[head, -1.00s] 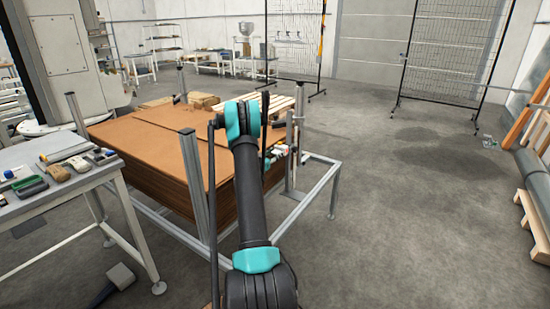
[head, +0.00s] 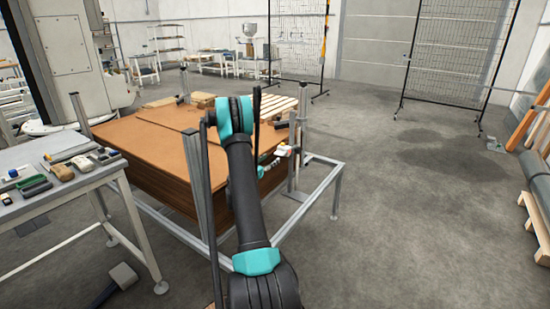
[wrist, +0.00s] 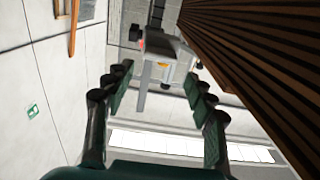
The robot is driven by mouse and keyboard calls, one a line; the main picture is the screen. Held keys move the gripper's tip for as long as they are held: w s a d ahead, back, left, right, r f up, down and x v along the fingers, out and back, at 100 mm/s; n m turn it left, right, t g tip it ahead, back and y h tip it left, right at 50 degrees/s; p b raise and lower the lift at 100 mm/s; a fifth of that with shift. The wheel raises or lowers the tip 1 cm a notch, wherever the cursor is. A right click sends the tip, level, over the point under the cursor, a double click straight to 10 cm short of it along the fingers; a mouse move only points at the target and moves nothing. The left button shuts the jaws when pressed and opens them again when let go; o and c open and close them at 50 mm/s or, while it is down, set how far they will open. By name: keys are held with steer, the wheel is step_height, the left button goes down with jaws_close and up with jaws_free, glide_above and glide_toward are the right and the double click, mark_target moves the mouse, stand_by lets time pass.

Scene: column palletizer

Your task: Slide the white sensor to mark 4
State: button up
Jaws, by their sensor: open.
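The white sensor (head: 283,150), with small red and yellow parts, sits on an upright grey post (head: 297,130) at the right side of the brown sheet stack. In the wrist view the sensor (wrist: 172,48) is a pale block beyond the fingertips, with a red and black knob at its left. My gripper (wrist: 158,85) is open and empty, with a gap between it and the sensor. In the head view my gripper (head: 268,170) is small, just below and left of the sensor, partly behind my arm. No mark numbers are legible, so mark 4 cannot be told.
The brown sheet stack (head: 150,140) stands in a metal frame (head: 320,185) and lies close on the right in the wrist view. A table (head: 60,190) with several small items is at the left. Open floor (head: 430,230) lies to the right.

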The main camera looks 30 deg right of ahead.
steer(key=shift+v, duration=2.3)
